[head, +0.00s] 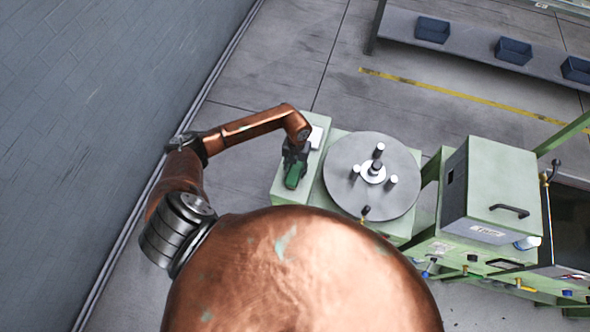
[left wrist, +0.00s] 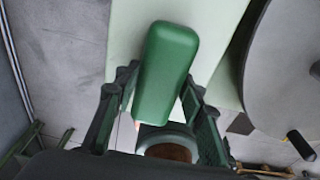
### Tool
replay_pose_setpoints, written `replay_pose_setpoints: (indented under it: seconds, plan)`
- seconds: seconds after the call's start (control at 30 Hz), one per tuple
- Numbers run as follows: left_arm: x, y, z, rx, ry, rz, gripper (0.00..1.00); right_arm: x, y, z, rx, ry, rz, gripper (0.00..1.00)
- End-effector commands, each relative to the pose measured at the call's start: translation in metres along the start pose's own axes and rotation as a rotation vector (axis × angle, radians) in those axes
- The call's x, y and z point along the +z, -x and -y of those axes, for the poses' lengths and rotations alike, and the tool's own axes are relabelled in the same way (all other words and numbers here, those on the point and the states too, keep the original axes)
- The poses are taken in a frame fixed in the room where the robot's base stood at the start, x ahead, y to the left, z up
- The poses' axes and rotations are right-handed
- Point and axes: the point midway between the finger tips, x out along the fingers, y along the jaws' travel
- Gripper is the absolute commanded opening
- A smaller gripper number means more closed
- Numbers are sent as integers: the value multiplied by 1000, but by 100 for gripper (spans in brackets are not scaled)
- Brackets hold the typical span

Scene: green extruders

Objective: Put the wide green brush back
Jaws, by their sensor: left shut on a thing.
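The wide green brush (head: 293,176) shows in the head view at the end of my left arm, over the pale green ledge (head: 283,190) left of the round grey disc. In the left wrist view the brush (left wrist: 165,72) is a rounded dark green block between the two fingers. My left gripper (head: 293,157) is shut on it; its fingers also show in the left wrist view (left wrist: 158,105). I cannot tell whether the brush touches the ledge. The brush's underside is hidden. My right gripper is not in view.
The round grey disc (head: 345,190) with upright pegs stands right beside the ledge. A pale green machine box (head: 492,180) with a black handle is farther right. A grey shelf (head: 470,50) with blue bins is at the back. A wall (head: 100,120) runs along the left.

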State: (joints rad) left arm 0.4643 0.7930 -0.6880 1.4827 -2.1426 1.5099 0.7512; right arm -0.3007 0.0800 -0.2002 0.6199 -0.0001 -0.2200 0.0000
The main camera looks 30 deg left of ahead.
Motion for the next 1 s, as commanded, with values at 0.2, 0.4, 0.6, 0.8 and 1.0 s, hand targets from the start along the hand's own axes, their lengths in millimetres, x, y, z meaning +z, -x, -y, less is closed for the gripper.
replay_pose_setpoints:
  seconds: [0.2, 0.4, 0.6, 0.8, 1.0]
  plan:
    - [0, -2, 0, 0, 0, 0, 45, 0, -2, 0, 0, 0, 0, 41]
    - [0, -2, 0, 0, 0, 0, 54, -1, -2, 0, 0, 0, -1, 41]
    - [0, -1, 0, 0, 0, 0, 54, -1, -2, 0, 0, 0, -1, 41]
    - [2, 15, 0, 0, -1, 4, 54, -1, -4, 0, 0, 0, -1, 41]
    - [2, 55, 0, 1, -2, 5, 54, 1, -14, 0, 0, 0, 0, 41]
